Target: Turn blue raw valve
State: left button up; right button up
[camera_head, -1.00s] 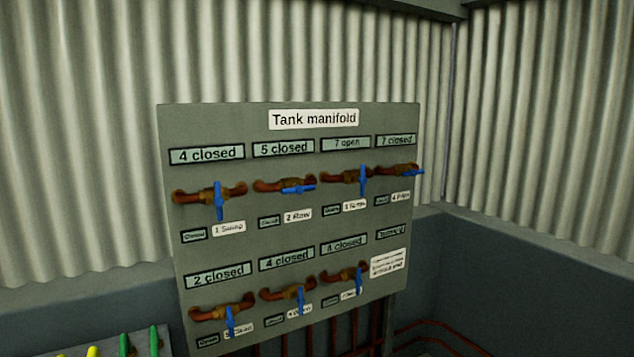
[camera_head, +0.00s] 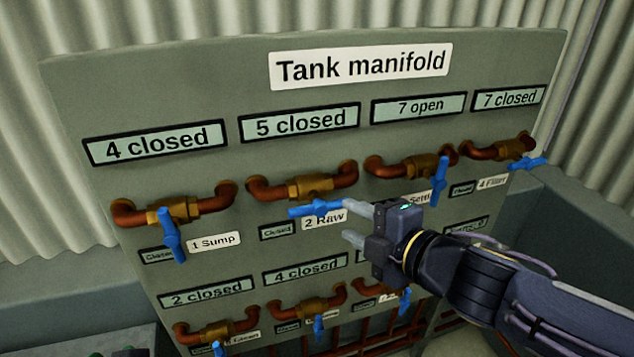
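The blue handle (camera_head: 315,208) of the valve labelled "2 Raw" lies about level, pointing right, under a brass body on a copper pipe. The display (camera_head: 299,122) above it reads "5 closed". My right gripper (camera_head: 347,221) is open in front of the "2 Raw" label (camera_head: 324,219). Its upper finger is close to the handle's right end; I cannot tell whether they touch. The lower finger is below and right of the handle, and nothing shows between the fingers. My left gripper is not in view.
The grey "Tank manifold" panel (camera_head: 200,75) carries several more blue-handled valves: "1 Sump" (camera_head: 171,235) on the left, a "7 open" valve (camera_head: 439,181) just above my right gripper, "4 Filter" (camera_head: 529,164) at far right, and a lower row (camera_head: 319,328).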

aim_at(319, 210)
jog(key=shift+n+y, duration=0.4)
jog(key=shift+n, duration=0.3)
jog(key=shift+s+a+r+b+x, duration=0.2)
jog(key=shift+b+x, duration=0.55)
jog(key=shift+x, duration=0.6)
jog(key=shift+s+a+b+x, duration=0.2)
jog(key=shift+b+x, duration=0.6)
jog(key=shift+x, duration=0.6)
jog(key=shift+s+a+r+b+x, duration=0.1)
jog(key=shift+a+b+x, duration=0.2)
jog(key=shift+b+x, duration=0.75)
jog(key=shift+w+a+p, duration=0.15)
jog(key=shift+p, duration=0.15)
jog(key=shift+f, duration=0.1)
grip_shut()
